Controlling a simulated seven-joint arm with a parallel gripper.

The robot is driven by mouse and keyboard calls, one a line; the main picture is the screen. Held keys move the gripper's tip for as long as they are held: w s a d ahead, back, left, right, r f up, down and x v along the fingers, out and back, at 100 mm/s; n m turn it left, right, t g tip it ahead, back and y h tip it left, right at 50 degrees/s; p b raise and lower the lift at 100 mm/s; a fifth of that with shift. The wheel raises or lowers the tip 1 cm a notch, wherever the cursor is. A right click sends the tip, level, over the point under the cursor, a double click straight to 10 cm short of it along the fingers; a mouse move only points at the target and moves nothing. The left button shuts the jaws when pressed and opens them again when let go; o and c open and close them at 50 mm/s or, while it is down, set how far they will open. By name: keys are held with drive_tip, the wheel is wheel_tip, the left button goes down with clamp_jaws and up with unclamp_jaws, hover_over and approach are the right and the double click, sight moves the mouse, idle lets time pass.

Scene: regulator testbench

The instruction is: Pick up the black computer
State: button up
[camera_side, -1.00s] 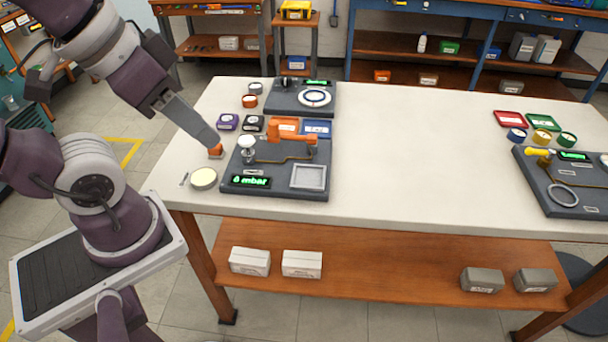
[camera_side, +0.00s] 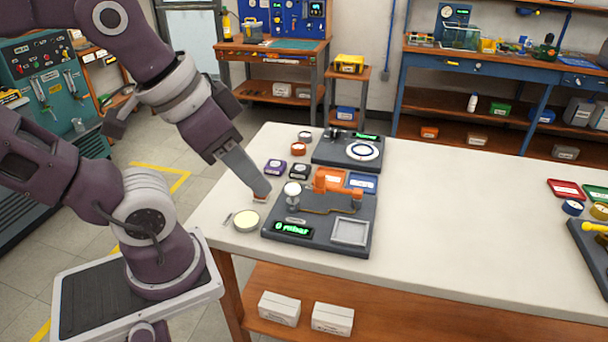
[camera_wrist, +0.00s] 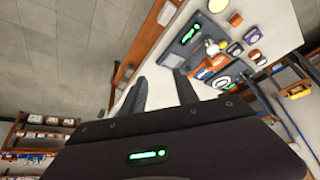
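No object is plainly a computer. A small black block with a pale round face (camera_side: 300,171) stands on the white bench beside a purple one. The dark grey test unit (camera_side: 292,243), with a green lit display, lies in front of it, and a second dark unit (camera_side: 334,150) lies behind. My gripper (camera_side: 262,196) points down at the bench's left part, left of the front unit and just behind a round cream-topped dish (camera_side: 246,220). The wrist view shows my gripper's two fingers (camera_wrist: 160,88) apart with nothing seen between them. An orange bit shows at the fingertips in the side view.
The red tray (camera_side: 566,189) and several round pieces stand far right. The middle of the white bench (camera_side: 470,220) is clear. White boxes (camera_side: 332,318) sit on the lower shelf.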

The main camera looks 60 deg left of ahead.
idle(0.4)
drive_tip(key=o, duration=0.9)
drive_tip(key=w+a+r+n+g, duration=0.1)
drive_tip(key=w+a+n, duration=0.1)
drive_tip(key=w+n, duration=0.25)
drive_tip(key=w+a+r+n+g, duration=0.1)
drive_tip(key=w+a+n, duration=0.2)
drive_tip(key=w, duration=0.3)
drive_tip(key=n+g, duration=0.4)
drive_tip(key=n, duration=1.6)
hover_over(300, 168)
drive_tip(key=shift+m, duration=0.25)
drive_tip(key=f, duration=2.1)
drive_tip(key=shift+w+a+f, duration=0.15)
drive_tip(key=shift+a+f, duration=0.1)
drive_tip(key=shift+a, duration=0.05)
drive_tip(key=f, duration=0.7)
drive_tip(key=shift+d, duration=0.25)
